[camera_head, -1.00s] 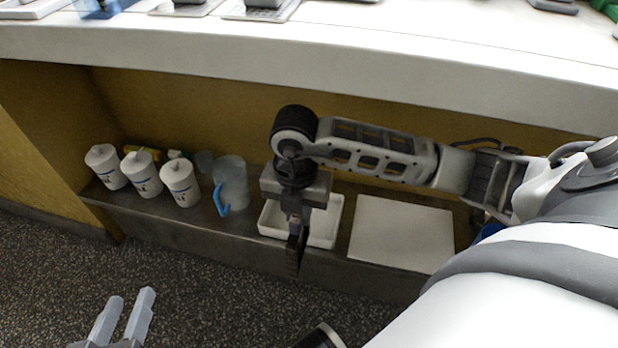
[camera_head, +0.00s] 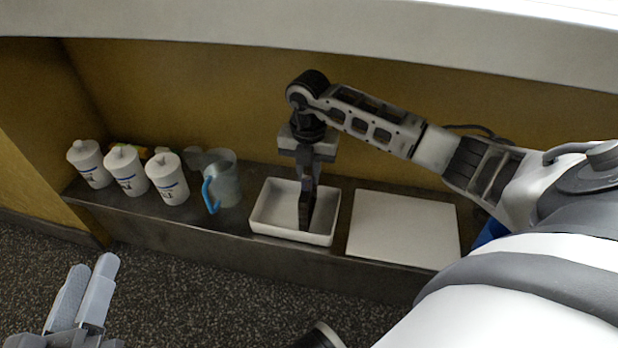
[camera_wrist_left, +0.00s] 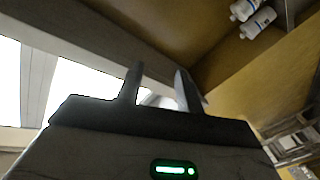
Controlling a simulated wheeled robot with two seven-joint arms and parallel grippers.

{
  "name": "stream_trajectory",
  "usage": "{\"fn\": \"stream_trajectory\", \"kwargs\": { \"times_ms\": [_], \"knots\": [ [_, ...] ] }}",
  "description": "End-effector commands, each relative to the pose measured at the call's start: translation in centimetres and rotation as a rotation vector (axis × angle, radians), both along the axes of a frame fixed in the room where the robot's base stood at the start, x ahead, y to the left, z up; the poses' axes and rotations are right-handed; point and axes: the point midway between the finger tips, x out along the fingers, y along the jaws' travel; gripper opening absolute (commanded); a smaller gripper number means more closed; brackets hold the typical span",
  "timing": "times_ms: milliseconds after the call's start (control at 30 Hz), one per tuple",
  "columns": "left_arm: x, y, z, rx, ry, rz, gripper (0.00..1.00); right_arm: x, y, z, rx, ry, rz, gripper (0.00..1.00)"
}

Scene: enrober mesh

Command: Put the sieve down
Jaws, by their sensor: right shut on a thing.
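My right gripper (camera_head: 307,186) points down over the white tray (camera_head: 262,229) on the low shelf. It is shut on a narrow dark thing (camera_head: 305,214), which I take to be the sieve seen edge-on. Its lower end shows inside the tray's outline; I cannot tell whether it touches the tray floor. The sieve's mesh and rim cannot be made out. My left gripper (camera_head: 89,272) is open and empty above the floor at the lower left. Its two separate fingers also show in the left wrist view (camera_wrist_left: 158,88).
A white flat board (camera_head: 403,228) lies right of the tray. A clear jug (camera_head: 226,182) with a blue handle stands left of it. Several white containers (camera_head: 126,172) stand at the shelf's left end. The counter edge (camera_head: 300,45) overhangs the shelf.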

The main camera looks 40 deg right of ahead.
Motion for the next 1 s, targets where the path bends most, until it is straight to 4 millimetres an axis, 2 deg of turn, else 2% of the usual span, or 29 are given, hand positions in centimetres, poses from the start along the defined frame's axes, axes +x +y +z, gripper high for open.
{"fn": "stream_trajectory", "kwargs": {
  "times_ms": [33,167,567,600,633,667,900,1000],
  "knots": [
    [0.4,0.1,0.0,0.015,-0.050,0.004,0.36,0.1,0.0,-1.0,0.002,-0.002,-0.001,0.00],
    [0.9,0.3,1.2,0.044,-0.140,0.019,0.36,0.3,-0.3,-1.2,0.001,-0.003,0.000,0.00],
    [1.0,0.4,1.4,0.054,-0.161,0.026,0.36,0.3,-0.3,-1.5,0.000,-0.001,0.000,0.00],
    [1.0,0.4,1.5,0.054,-0.163,0.025,0.36,0.3,-0.3,-1.4,0.000,-0.001,0.000,0.29],
    [1.0,0.4,1.5,0.054,-0.162,0.026,0.36,0.3,-0.3,-1.4,0.000,-0.001,0.000,0.37],
    [1.0,0.4,1.5,0.054,-0.161,0.026,0.36,0.3,-0.3,-1.4,0.000,-0.001,0.000,0.40],
    [1.0,0.4,1.5,0.053,-0.161,0.025,0.36,0.3,-0.3,-1.4,0.000,-0.001,0.000,0.40],
    [1.0,0.3,1.7,0.050,-0.154,0.020,0.36,0.3,-0.3,-0.7,0.000,-0.001,0.000,0.40]
  ]
}}
